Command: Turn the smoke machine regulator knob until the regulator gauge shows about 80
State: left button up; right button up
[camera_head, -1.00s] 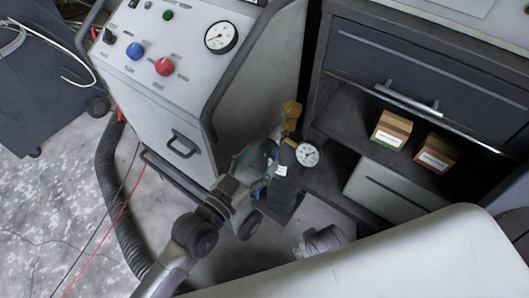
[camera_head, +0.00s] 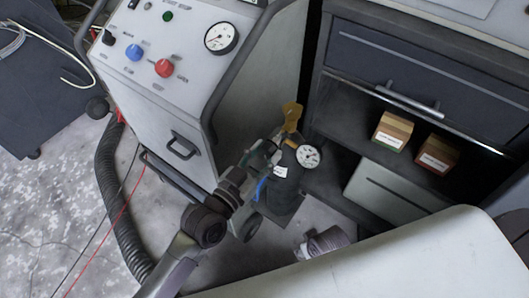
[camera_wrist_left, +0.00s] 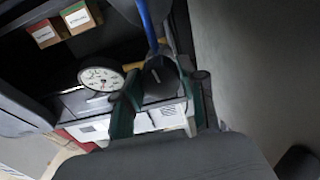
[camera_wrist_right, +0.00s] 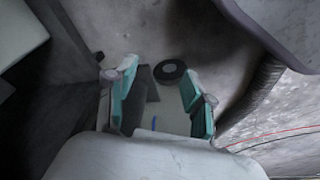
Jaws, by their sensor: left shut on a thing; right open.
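The regulator gauge (camera_head: 307,156) is a round white dial on top of a dark bottle (camera_head: 287,190) beside the grey machine. It also shows in the left wrist view (camera_wrist_left: 102,78), but its reading is too small to tell. The black regulator knob (camera_wrist_left: 158,76) sits between the teal fingers of my left gripper (camera_wrist_left: 160,90), which is shut on it. In the head view the left gripper (camera_head: 264,158) reaches the bottle's left side, and the knob is hidden there. My right gripper (camera_wrist_right: 160,95) is open and empty in its wrist view, low above the floor.
The grey machine (camera_head: 165,100) has its own gauge (camera_head: 221,38), a blue knob (camera_head: 134,52) and a red knob (camera_head: 164,68). A workbench (camera_head: 395,60) with small boxes (camera_head: 393,131) stands right. A ribbed hose (camera_head: 112,200) lies left. A wheel (camera_wrist_right: 170,72) shows below the right gripper.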

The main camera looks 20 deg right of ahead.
pick_arm(q)
jog(key=shift+n+p, duration=0.7)
jog(key=shift+n, duration=0.1)
pick_arm(e)
jog(key=f, duration=0.1)
jog(key=s+f, duration=0.1)
jog(key=f, duration=0.3)
jog(key=shift+s+d, duration=0.15)
jog(key=shift+s, duration=0.2)
pick_arm(q)
jog(key=o, duration=1.1)
jog(key=shift+o, duration=0.2)
jog(key=v, duration=1.2)
